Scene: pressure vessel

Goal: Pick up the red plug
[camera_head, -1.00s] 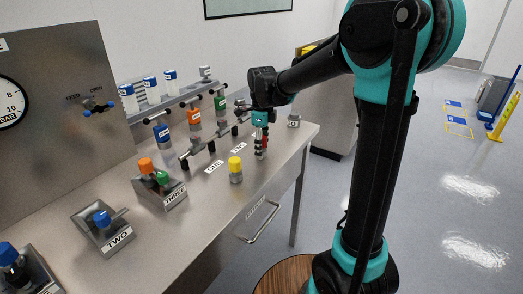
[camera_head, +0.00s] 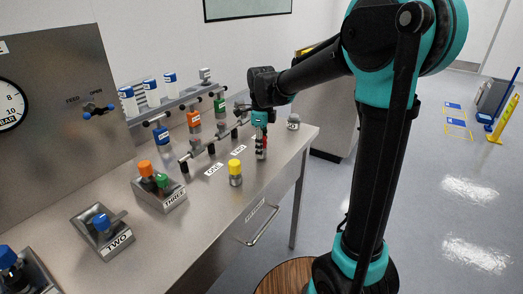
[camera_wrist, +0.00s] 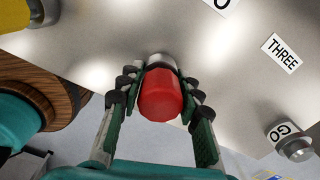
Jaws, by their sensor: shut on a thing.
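The red plug (camera_wrist: 160,95) fills the middle of the wrist view, with a rounded red cap and a grey metal part behind it. My gripper (camera_wrist: 160,84) has its dark jointed fingers on both sides of the cap, shut on it. In the head view my gripper (camera_head: 261,150) points down over the right part of the bench, and the plug is mostly hidden between its fingers. I cannot tell whether the plug touches the bench top.
A yellow-capped plug (camera_head: 235,168) stands on the bench left of my gripper. A GO button (camera_head: 293,122) is to its right. Behind are a rail with blue, orange and green pieces (camera_head: 194,118). Holders THREE (camera_head: 172,197) and TWO (camera_head: 112,240) sit further left.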

